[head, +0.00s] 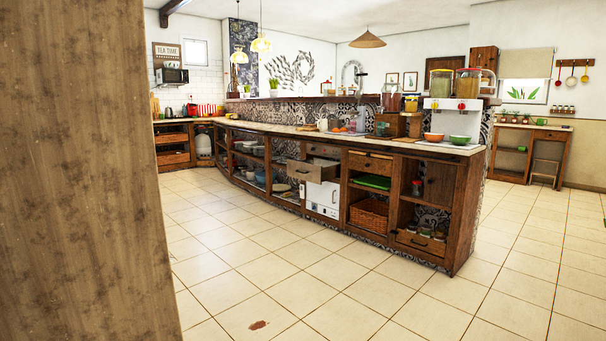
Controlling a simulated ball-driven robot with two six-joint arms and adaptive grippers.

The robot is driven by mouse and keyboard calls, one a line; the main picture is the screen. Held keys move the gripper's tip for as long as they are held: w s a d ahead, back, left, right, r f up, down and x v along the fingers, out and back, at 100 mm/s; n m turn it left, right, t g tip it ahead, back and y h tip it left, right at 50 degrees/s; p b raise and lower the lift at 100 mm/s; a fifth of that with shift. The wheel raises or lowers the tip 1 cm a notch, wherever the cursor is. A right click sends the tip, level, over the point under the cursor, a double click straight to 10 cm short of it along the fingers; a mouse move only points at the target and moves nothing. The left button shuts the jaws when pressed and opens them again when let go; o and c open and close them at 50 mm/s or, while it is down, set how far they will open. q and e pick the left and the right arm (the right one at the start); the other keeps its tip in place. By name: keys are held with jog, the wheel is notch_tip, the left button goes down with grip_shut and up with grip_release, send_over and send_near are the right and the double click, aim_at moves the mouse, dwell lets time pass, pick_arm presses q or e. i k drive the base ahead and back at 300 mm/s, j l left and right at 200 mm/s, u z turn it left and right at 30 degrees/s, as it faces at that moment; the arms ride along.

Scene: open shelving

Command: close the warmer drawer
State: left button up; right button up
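A wooden drawer (312,172) is pulled out from the long counter, near its middle. It is the only drawer that I can see standing clearly open. A white box-like appliance (323,199) sits in the bay just below it, and I cannot tell whether it is the warmer. A shut wooden drawer front (370,162) is to the right of the open one. Neither of my grippers shows in the head view.
A large brown upright panel (85,180) fills the near left. The long counter (375,148) curves across the room, with open shelves, a basket (369,214) and jars. The tiled floor (300,290) before it is clear except for a small reddish-brown patch (258,325).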

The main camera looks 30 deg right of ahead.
aim_at(317, 170)
jog(key=i+l+z, duration=0.3)
jog(key=l+z, duration=0.15)
jog(key=l, duration=0.35)
jog(key=i+l+z, duration=0.4)
jog(key=l, duration=0.3)
jog(key=i+l+z, duration=0.55)
jog(key=i, duration=0.4)
jog(key=i+l+z, duration=0.1)
jog(key=i, duration=0.45)
jog(key=i+u, duration=0.75)
jog(key=i+l+u, duration=0.15)
jog(key=u, duration=0.25)
jog(key=i+j+u, duration=0.15)
jog(key=i+u, duration=0.25)
jog(key=i, duration=0.25)
jog(key=i+u, duration=0.45)
jog(key=i, duration=0.2)
